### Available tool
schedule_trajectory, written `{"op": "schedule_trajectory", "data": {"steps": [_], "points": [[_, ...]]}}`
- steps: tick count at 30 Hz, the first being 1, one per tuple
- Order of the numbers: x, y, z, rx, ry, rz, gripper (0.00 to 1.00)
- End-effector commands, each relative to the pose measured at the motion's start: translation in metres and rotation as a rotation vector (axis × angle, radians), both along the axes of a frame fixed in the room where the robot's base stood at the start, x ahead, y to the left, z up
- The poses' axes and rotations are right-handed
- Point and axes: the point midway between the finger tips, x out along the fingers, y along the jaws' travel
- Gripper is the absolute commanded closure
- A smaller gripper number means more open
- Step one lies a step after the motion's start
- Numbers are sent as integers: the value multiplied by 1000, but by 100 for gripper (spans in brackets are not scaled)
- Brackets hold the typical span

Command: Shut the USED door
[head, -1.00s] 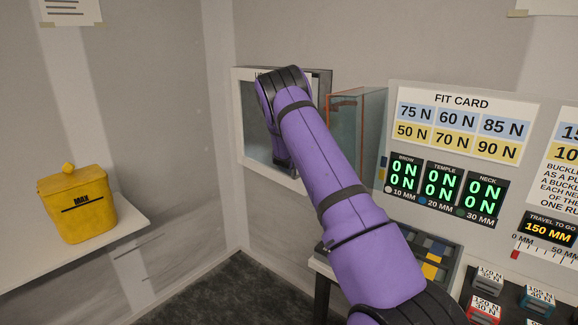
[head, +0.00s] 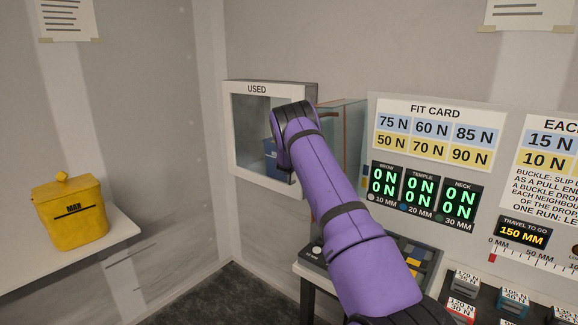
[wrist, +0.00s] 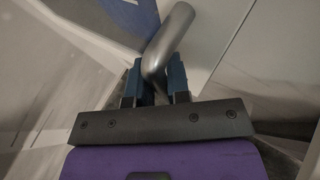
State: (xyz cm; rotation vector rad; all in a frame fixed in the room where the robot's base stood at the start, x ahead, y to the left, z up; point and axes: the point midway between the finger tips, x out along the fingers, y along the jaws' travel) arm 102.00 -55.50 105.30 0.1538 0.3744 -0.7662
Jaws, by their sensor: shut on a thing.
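The fit card panel (head: 430,135) is further right, above a bench with labelled blocks. A yellow bin (head: 70,215) sits on a white shelf (head: 120,235) at left. Floor between is clear.

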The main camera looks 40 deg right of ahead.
Motion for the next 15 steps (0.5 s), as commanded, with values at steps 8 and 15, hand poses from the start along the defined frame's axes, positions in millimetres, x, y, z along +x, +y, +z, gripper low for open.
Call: {"op": "schedule_trajectory", "data": {"steps": [8,15], "points": [[-4,-9,4,-8,-6,-12,59],[-5,-9,3,-7,-3,-12,59]]}}
